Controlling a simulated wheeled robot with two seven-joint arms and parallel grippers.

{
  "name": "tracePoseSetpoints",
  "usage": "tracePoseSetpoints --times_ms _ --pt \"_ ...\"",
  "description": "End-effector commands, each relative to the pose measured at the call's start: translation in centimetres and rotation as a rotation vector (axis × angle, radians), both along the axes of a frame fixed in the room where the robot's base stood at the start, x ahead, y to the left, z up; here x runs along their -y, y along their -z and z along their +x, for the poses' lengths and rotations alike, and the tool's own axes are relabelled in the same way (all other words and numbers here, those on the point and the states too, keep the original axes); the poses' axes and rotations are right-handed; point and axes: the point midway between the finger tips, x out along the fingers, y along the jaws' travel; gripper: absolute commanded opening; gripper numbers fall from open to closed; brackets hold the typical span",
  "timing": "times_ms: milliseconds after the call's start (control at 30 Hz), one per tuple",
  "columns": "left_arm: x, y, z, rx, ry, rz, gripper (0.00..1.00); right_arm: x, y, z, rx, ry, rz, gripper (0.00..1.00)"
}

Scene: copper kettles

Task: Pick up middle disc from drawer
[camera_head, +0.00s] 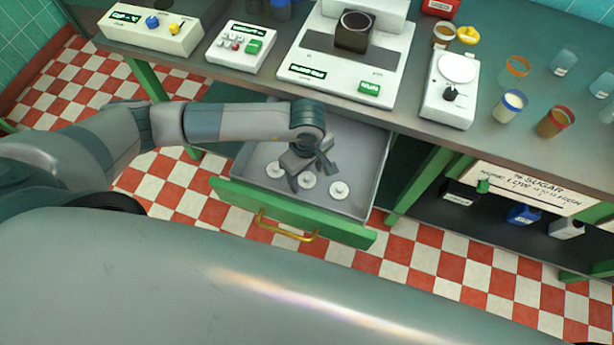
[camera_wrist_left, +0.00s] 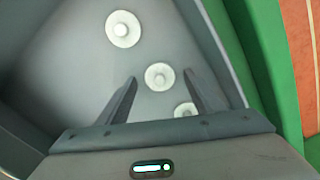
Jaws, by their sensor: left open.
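The green-fronted drawer (camera_head: 345,232) is pulled out below the counter. Three white discs lie in a row on its grey floor: a left disc (camera_head: 273,169), the middle disc (camera_head: 307,180) and a right disc (camera_head: 339,190). My left gripper (camera_head: 311,176) is inside the drawer area, open and empty, over the middle disc. In the left wrist view the middle disc (camera_wrist_left: 159,76) shows between the two fingertips (camera_wrist_left: 160,78). One outer disc (camera_wrist_left: 123,29) is clear beyond the fingers, and the other (camera_wrist_left: 185,109) is partly hidden by the gripper body. Height above the disc is hard to tell.
The drawer has a brass handle (camera_head: 285,227) and raised walls close to my gripper. The counter (camera_head: 283,88) above holds a white scale-like machine (camera_head: 345,70), a small white device (camera_head: 450,90) and several cups.

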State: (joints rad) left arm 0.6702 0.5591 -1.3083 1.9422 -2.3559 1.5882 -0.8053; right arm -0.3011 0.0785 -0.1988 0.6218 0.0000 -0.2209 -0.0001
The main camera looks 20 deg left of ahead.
Motion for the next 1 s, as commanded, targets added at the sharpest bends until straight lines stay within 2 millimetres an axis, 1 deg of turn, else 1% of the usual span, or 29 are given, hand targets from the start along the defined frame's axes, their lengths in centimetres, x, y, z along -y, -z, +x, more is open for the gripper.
tracePoseSetpoints --times_ms 100,367,467,500,533,567,867,1000 --pt "0.01 0.02 0.00 0.000 0.000 0.000 0.60 0.03 0.03 0.29 0.004 0.000 0.000 0.31" --pt "0.00 0.00 0.00 0.000 0.000 0.000 0.60 0.21 0.03 0.26 0.004 -0.001 -0.002 0.31" --pt "0.00 -0.01 0.00 0.000 0.000 0.000 0.39 0.25 0.04 0.21 0.004 -0.001 -0.002 0.31" --pt "0.00 -0.01 0.00 0.000 0.000 0.000 0.29 0.26 0.04 0.19 0.003 -0.002 -0.003 0.31" --pt "0.00 -0.01 0.00 0.000 0.000 0.000 0.22 0.26 0.04 0.18 0.003 -0.002 -0.003 0.31" --pt "0.00 -0.01 0.00 0.000 0.000 0.000 0.17 0.25 0.05 0.17 0.003 -0.002 -0.003 0.31" --pt "0.00 -0.06 0.01 0.000 0.000 0.000 0.17 0.23 0.08 0.10 0.001 -0.002 -0.002 0.31" --pt "0.02 -0.56 0.06 0.000 0.000 -0.001 0.17 0.22 0.33 0.05 0.000 -0.003 -0.002 0.31"
